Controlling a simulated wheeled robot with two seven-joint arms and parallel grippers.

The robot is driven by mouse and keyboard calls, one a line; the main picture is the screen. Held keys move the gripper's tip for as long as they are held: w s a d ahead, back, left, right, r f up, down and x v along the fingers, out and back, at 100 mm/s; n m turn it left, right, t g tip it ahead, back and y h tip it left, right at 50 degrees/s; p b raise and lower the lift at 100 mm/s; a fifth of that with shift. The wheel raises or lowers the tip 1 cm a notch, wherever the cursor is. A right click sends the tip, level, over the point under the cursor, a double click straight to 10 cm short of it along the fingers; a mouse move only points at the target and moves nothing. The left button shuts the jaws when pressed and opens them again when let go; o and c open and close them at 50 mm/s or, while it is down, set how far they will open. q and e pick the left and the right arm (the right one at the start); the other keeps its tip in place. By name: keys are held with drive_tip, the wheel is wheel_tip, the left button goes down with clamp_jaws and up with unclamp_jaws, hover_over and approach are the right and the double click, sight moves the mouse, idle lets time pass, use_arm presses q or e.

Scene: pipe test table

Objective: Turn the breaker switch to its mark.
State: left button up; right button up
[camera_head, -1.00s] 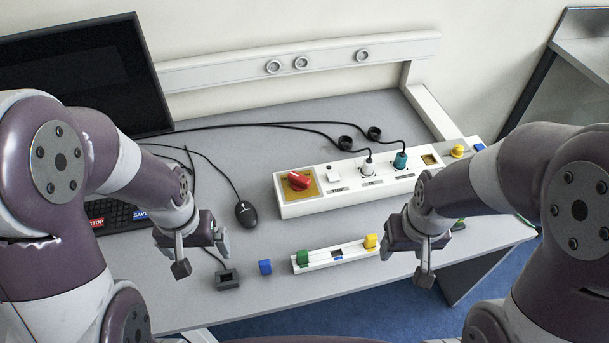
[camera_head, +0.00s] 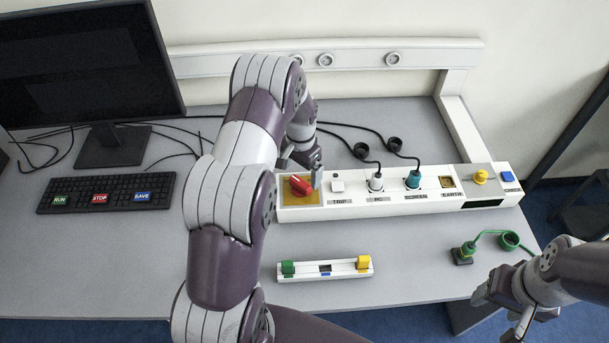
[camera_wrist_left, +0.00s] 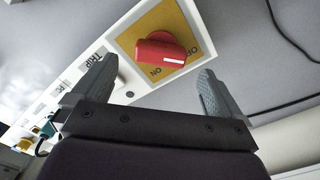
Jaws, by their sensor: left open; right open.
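The breaker switch is a red knob (camera_head: 300,186) on a yellow plate (camera_head: 290,198) at the left end of the white panel. In the left wrist view the red knob (camera_wrist_left: 161,50) carries a white line, and the plate shows ON and OFF lettering. My left gripper (camera_head: 302,168) is open just beside the knob, at its back side in the head view. In the wrist view its two fingers stand apart on either side below the knob, with nothing between them; contact cannot be told. My right gripper (camera_head: 497,306) is empty at the lower right, away from the panel.
The panel also holds a white TRIP switch (camera_head: 337,186), plugs with black cords, a yellow knob (camera_head: 480,177) and a blue block. A white strip (camera_head: 325,270) lies in front. A keyboard (camera_head: 105,192) and monitor stand left. A green-corded plug (camera_head: 463,254) lies at right.

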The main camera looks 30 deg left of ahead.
sight(300, 182)
use_arm(q)
wheel_tip(300, 182, down, 3)
drive_tip(key=shift+r, duration=0.1)
drive_tip(key=shift+s+a+f, duration=0.1)
drive_tip(key=shift+f, duration=0.3)
drive_tip(key=c, duration=1.1)
drive_tip(key=shift+o, duration=0.2)
